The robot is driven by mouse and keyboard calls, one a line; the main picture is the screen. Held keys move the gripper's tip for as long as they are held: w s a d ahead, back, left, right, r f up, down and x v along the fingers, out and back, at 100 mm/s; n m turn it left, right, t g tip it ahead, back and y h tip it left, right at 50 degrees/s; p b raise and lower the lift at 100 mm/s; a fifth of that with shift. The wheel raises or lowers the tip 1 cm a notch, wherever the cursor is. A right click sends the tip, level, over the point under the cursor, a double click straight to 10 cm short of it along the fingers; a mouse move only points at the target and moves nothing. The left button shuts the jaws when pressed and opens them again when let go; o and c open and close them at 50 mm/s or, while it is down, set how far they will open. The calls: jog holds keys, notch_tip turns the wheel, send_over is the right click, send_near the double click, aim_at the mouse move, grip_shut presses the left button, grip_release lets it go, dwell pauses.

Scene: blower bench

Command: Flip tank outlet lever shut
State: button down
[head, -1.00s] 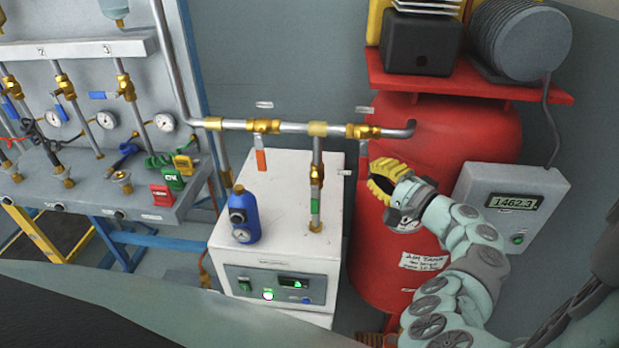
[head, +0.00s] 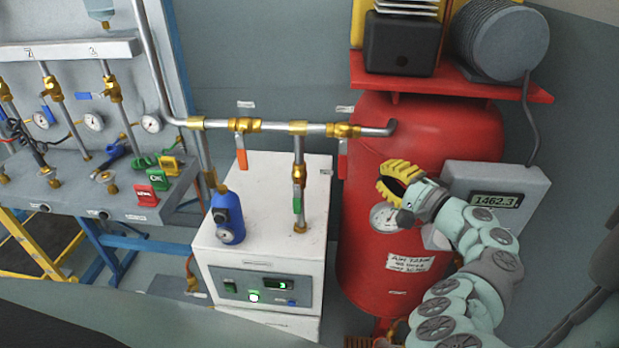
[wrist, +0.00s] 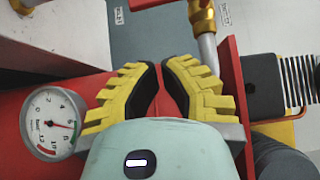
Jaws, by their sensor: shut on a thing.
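The tank outlet valve (head: 343,130) is brass and sits on the horizontal pipe beside the red air tank (head: 430,130). Its reddish lever (head: 342,160) hangs down, across the pipe. Brass fittings also show at the top of the wrist view (wrist: 203,20). My gripper (head: 388,182), with yellow ribbed fingers, is in front of the tank, right of and below the lever and apart from it. In the wrist view its fingers (wrist: 160,68) are drawn in, with black pads facing a narrow gap; I cannot make out what is between them.
A pressure gauge (head: 385,217) on the tank is close beside my gripper. A second valve's orange lever (head: 241,158) hangs farther left. A display box (head: 497,195) reading 1462.3 is behind my arm.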

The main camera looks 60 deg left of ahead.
aim_at(343, 167)
jog(key=d+b, duration=0.1)
jog(key=d, duration=0.6)
jog(key=c, duration=1.7)
grip_release()
jog(key=shift+d, duration=0.4)
jog(key=shift+d+f+b, duration=0.1)
jog(key=shift+d+b, duration=0.05)
jog(key=shift+b, duration=0.3)
grip_shut()
jog(key=s+a+b, duration=0.3)
jog(key=a+b, duration=0.1)
jog(key=a, duration=0.8)
jog(key=shift+s+n+h, duration=0.3)
jog(key=shift+s, duration=0.05)
jog(key=shift+a, duration=0.1)
